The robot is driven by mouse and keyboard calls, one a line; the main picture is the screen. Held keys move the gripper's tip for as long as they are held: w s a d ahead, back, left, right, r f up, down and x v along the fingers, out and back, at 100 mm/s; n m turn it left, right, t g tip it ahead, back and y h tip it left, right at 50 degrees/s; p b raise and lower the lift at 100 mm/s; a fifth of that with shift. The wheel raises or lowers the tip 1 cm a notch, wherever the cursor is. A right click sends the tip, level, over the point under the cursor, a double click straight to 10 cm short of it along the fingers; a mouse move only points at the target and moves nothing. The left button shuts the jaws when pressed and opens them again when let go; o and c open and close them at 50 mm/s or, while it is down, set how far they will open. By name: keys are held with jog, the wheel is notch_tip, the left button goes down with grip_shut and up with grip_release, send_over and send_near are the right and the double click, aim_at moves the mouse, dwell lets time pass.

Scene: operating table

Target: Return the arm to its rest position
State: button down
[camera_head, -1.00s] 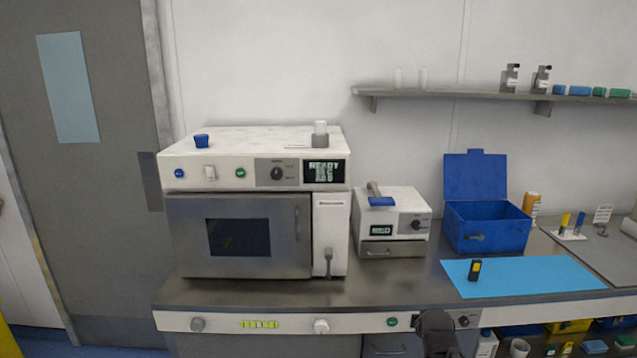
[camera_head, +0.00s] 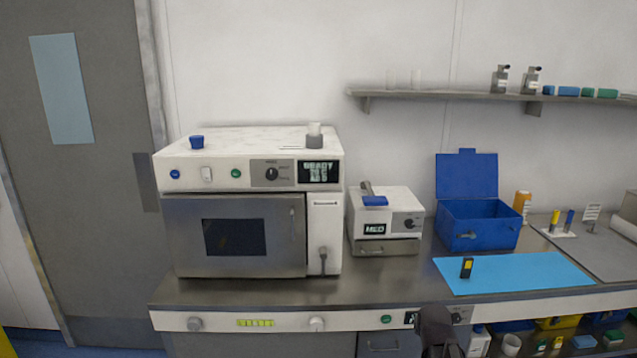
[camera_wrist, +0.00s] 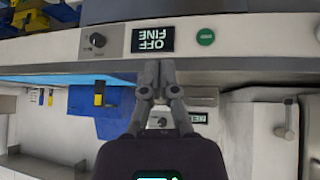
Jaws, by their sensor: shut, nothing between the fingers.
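My gripper (camera_wrist: 158,72) is shut and empty in the wrist view, which looks upside down. Its fingertips show in front of the bench's front panel, near a display reading "OFF FINE" (camera_wrist: 153,39). In the head view a dark part of my arm (camera_head: 436,328) shows at the bottom edge, in front of the bench front. The fingertips cannot be made out there.
The bench (camera_head: 250,291) holds a large steel-doored oven (camera_head: 235,237), a small white device (camera_head: 384,221), an open blue box (camera_head: 478,226) and a blue mat (camera_head: 535,272) with a black-yellow item (camera_head: 466,267). A shelf (camera_head: 440,95) is above.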

jog(key=s+a+f+n+g+y+p, duration=0.1)
jog(key=s+a+f+g, duration=0.1)
jog(key=s+a+g, duration=0.5)
jog(key=s+a, duration=0.4)
jog(key=s, duration=0.3)
jog(key=shift+a+f+y, duration=0.2)
jog(key=shift+f+y, duration=0.2)
dwell(0.5)
